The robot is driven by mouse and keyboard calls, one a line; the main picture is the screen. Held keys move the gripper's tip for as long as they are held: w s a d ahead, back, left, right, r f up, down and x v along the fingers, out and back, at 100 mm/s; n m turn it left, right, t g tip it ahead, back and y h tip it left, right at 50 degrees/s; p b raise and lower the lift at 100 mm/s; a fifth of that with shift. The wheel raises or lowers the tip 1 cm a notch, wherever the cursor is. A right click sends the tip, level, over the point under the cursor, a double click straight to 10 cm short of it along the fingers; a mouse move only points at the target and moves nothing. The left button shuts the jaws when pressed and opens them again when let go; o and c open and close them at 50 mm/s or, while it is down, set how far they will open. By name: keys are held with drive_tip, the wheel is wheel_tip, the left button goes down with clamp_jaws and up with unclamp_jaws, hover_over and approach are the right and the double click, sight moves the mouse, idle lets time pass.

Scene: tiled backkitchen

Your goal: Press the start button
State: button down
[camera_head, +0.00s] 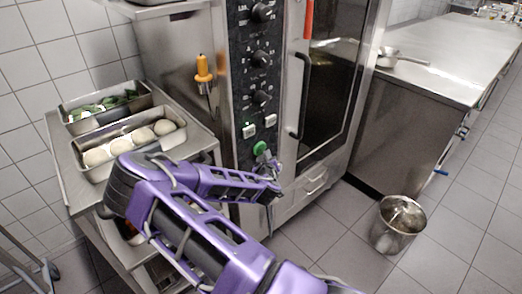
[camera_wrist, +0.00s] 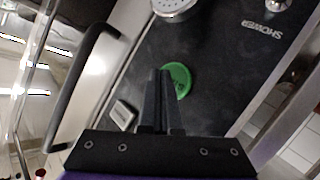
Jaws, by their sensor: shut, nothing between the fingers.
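The start button is a round green button (camera_head: 260,147) low on the oven's black control panel (camera_head: 244,60). It also shows in the wrist view (camera_wrist: 178,80), where my fingertips partly cover it. My gripper (camera_wrist: 160,74) is shut and empty, with its fingertips in front of the green button. In the head view my gripper (camera_head: 272,170) is just below and right of the button. I cannot tell whether the fingertips touch the button.
Dark knobs (camera_head: 260,60) and small white buttons (camera_head: 249,131) sit above the green button. The oven door handle (camera_head: 301,95) is to the right. Trays of food (camera_head: 139,167) stand on a side table at left. A metal bucket (camera_head: 398,224) is on the floor.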

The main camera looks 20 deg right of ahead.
drive_tip(key=shift+w, duration=0.1)
drive_tip(key=shift+w+a, duration=0.15)
drive_tip(key=shift+w, duration=0.15)
drive_tip(key=shift+w+a+b, duration=0.15)
drive_tip(key=shift+w+b, duration=0.25)
drive_tip(key=shift+w, duration=0.05)
idle(0.7)
drive_tip(key=shift+s, duration=0.1)
drive_tip(key=shift+s+d, duration=0.3)
drive_tip(key=shift+s, duration=0.4)
drive_tip(key=s, duration=0.1)
drive_tip(key=s+d, duration=0.1)
drive_tip(key=s, duration=0.2)
drive_tip(key=shift+s+d, duration=0.35)
drive_tip(key=shift+s, duration=0.05)
idle(0.8)
